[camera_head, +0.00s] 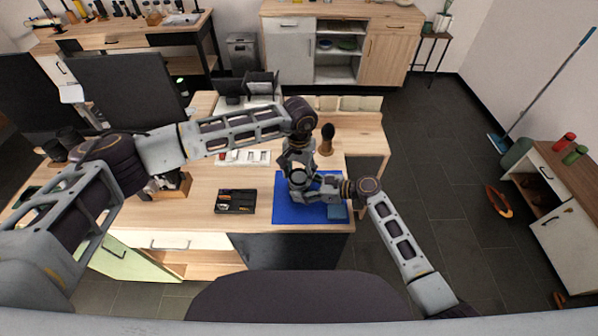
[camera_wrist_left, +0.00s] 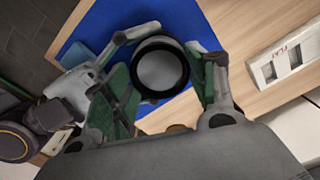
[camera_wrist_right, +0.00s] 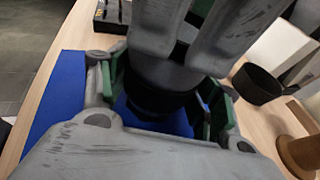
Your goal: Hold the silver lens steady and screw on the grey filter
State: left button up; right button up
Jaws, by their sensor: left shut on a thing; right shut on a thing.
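In the left wrist view a round piece with a thick black rim and a grey face (camera_wrist_left: 162,72), which I take for the grey filter, sits between the fingers of my left gripper (camera_wrist_left: 165,80). My left gripper (camera_head: 296,166) comes down from above and is shut on it. My right gripper (camera_wrist_right: 160,100) reaches in from the right, lower, over the blue mat. It is shut on a dark round body (camera_wrist_right: 155,105), which I take for the lens. Its silver parts are hidden. The two pieces are close together; whether they touch I cannot tell.
The blue mat (camera_head: 285,211) lies on the wooden table (camera_head: 180,218) under both grippers. A black tray (camera_head: 235,201) with small parts is left of it. A white labelled holder (camera_head: 244,157) is behind.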

dwell(0.4)
pick_arm(q)
jog(key=shift+f+m, duration=0.1)
jog(key=shift+m, duration=1.1)
jog(key=shift+m, duration=1.2)
jog(key=shift+f, duration=0.1)
jog(key=o, duration=0.9)
jog(key=shift+c, duration=0.2)
jog(key=shift+n, duration=0.3)
